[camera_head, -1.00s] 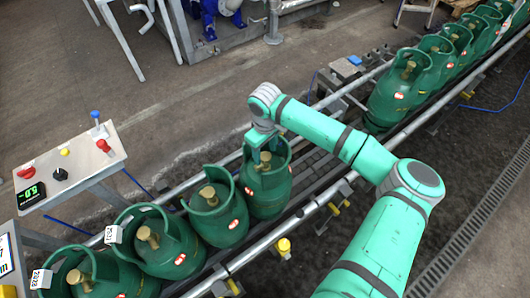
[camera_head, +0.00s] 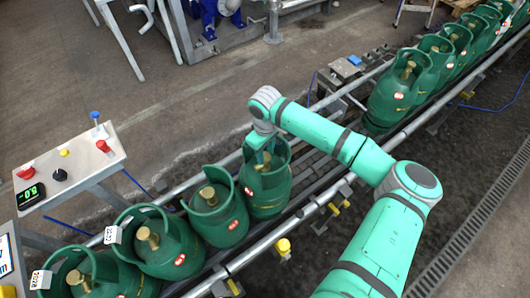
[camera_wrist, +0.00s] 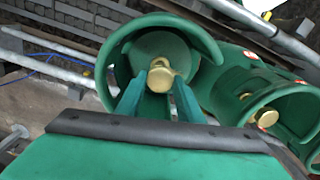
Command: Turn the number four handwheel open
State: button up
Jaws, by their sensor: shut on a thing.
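The green cylinder (camera_head: 267,193) under my gripper (camera_head: 263,157) is the last at the right of the near row, fourth from the left in the head view. My gripper reaches down inside its collar. In the wrist view, the brass handwheel (camera_wrist: 160,77) sits within the collar (camera_wrist: 122,62), and the two teal fingers of my gripper (camera_wrist: 167,84) are shut on its sides. In the head view this handwheel is mostly hidden by my gripper. I cannot read a number on this cylinder or tell how far the handwheel is turned.
The neighbouring cylinder (camera_head: 217,213) stands close on the left, with its own brass valve. Several cylinders (camera_head: 400,88) stand farther up the conveyor, past a gap. Metal rails (camera_head: 318,200) line the conveyor. A control panel (camera_head: 72,163) stands at the left.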

jog(key=n, duration=1.1)
jog(key=shift+n, duration=0.4)
jog(key=n, duration=0.4)
jog(key=shift+n, duration=0.3)
jog(key=n, duration=0.4)
jog(key=shift+a+n, duration=0.15)
jog(key=shift+n, duration=0.65)
jog(key=shift+d+n, duration=0.2)
jog(key=shift+n, duration=0.5)
jog(key=shift+s, duration=0.15)
jog(key=o, duration=1.1)
jog(key=shift+c, duration=0.2)
